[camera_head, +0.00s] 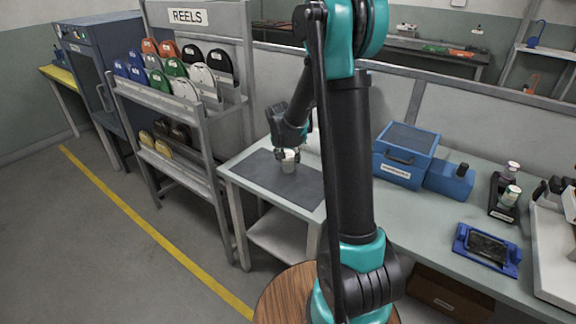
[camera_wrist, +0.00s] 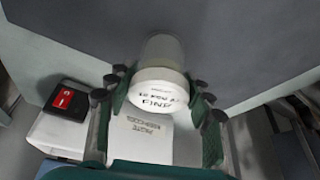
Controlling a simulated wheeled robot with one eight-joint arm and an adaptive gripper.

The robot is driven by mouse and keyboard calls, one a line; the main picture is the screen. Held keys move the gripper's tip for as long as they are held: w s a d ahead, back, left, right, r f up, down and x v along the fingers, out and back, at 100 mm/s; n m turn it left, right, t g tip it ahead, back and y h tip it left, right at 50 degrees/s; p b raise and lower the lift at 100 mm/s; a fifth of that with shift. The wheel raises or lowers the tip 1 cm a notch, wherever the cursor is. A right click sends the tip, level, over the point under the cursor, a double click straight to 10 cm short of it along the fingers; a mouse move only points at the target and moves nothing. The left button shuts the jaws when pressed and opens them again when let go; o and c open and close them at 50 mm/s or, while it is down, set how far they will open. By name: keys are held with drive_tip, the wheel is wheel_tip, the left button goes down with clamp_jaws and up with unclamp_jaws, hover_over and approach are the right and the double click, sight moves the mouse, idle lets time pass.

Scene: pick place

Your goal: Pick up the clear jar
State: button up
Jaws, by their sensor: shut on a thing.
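The clear jar (camera_wrist: 164,50) has a white lid (camera_wrist: 158,88) with black writing, seen in the wrist view between my gripper's fingers. In the head view the jar (camera_head: 288,163) shows small and pale below my gripper (camera_head: 290,150), over the dark grey mat (camera_head: 262,179) on the bench. My gripper (camera_wrist: 157,100) is shut on the jar at its lid, with a finger on each side. I cannot tell whether the jar's base touches the mat.
A white box with a red switch (camera_wrist: 63,99) is at the left in the wrist view. A shelf of reels (camera_head: 180,80) stands left of the mat.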

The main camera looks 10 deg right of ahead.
drive_tip(key=c, duration=0.3)
drive_tip(key=shift+c, duration=0.2)
